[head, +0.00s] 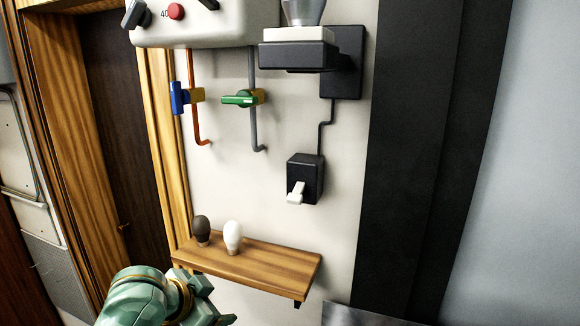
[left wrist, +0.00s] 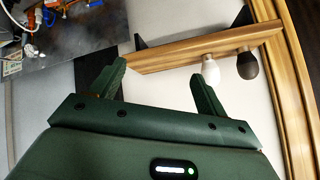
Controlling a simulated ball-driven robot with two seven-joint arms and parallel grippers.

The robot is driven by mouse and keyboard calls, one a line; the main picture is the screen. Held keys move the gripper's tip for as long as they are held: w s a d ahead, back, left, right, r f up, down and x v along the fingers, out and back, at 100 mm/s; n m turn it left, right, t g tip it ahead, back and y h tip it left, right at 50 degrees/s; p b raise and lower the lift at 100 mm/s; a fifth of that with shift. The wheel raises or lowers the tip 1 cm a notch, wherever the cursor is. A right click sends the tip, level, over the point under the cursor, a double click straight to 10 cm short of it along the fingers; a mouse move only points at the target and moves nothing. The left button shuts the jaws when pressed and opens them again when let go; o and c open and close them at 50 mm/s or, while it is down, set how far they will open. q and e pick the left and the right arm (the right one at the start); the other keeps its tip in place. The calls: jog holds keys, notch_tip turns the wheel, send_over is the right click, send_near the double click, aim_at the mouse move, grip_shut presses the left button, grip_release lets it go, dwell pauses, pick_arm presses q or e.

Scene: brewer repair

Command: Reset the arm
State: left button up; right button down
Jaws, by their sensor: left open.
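My left gripper (head: 218,302) shows at the bottom of the head view, in front of and below the left part of a small wooden shelf (head: 270,265). My left arm is green and comes in from the lower left. In the left wrist view the two dark green fingers of the gripper (left wrist: 158,76) stand wide apart with nothing between them. The shelf (left wrist: 165,57) lies beyond the fingertips there. My right gripper is in neither view.
A dark bulb (head: 202,230) and a white bulb (head: 233,237) stand on the shelf. Above are a black switch box (head: 309,180), a green-handled valve (head: 242,98), a blue-handled valve (head: 179,98) and a brewer body (head: 215,25). A wooden door frame (head: 163,130) stands at left.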

pick_arm(q)
jog(key=s+a+f+n+y, duration=0.1)
jog(key=s+a+f+y, duration=0.2)
jog(key=s+a+f, duration=0.35)
jog(key=s+a+f+n+g+y, duration=0.1)
jog(key=s+a+f+y, duration=0.2)
jog(key=s, duration=0.6)
jog(key=s+a+f+n+y, duration=0.1)
jog(key=s+a+f+y, duration=0.3)
jog(key=s, duration=0.4)
jog(key=s+d+f+g+h+b, duration=0.2)
jog(key=f+b, duration=0.7)
jog(key=f, duration=1.3)
jog(key=s+d+f+g+h+b, duration=0.2)
jog(key=f+b, duration=0.6)
jog(key=f, duration=1.4)
jog(key=s+f+n+g+h+b, duration=0.1)
jog(key=s+f+b, duration=0.5)
jog(key=s+f, duration=0.4)
jog(key=s+f+n+g+h+b, duration=0.1)
jog(key=s+f+b, duration=0.6)
jog(key=f, duration=1)
jog(key=s+n, duration=0.1)
jog(key=s, duration=0.2)
jog(key=shift+a+f, duration=0.25)
jog(key=shift+f, duration=0.05)
jog(key=shift+g, duration=0.3)
